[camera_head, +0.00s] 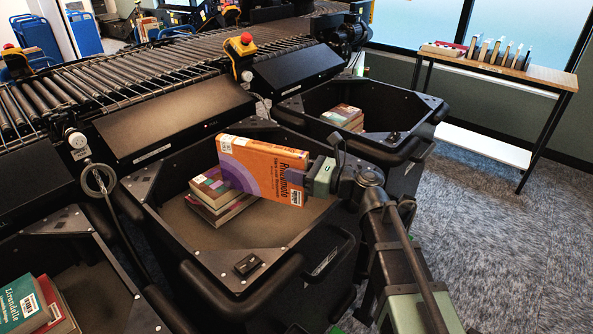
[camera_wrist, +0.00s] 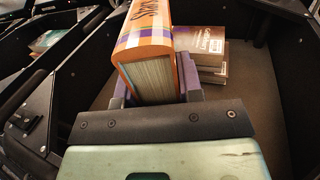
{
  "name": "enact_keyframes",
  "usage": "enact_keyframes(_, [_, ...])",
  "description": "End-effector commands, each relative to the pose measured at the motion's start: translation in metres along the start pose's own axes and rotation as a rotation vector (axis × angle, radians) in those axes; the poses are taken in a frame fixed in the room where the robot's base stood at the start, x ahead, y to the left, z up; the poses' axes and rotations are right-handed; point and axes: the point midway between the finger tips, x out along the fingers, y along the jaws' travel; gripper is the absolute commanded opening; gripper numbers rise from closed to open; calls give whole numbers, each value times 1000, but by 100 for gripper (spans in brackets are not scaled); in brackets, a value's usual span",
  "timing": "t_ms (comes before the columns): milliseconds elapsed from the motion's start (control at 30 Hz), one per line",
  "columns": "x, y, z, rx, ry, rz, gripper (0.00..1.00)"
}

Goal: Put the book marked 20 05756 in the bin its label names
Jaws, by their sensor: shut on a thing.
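My gripper (camera_head: 312,180) is shut on an orange and purple book (camera_head: 262,168) and holds it above the middle bin (camera_head: 235,273).
A bin (camera_head: 425,104) at the back right holds a few books (camera_head: 343,117). A bin at the lower left holds a teal book (camera_head: 22,305). The roller conveyor (camera_head: 110,75) runs behind the bins. A table (camera_head: 500,67) with books stands at the right. The middle bin's front floor is clear.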

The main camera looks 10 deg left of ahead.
Motion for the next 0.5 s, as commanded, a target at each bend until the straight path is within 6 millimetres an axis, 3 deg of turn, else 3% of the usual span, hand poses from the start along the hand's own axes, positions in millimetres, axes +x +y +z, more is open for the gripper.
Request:
enact_keyframes(300, [0,0,-4,1,-2,0,0])
enact_keyframes(333, [0,0,-4,1,-2,0,35])
enact_keyframes(500, [0,0,-4,1,-1,0,61])
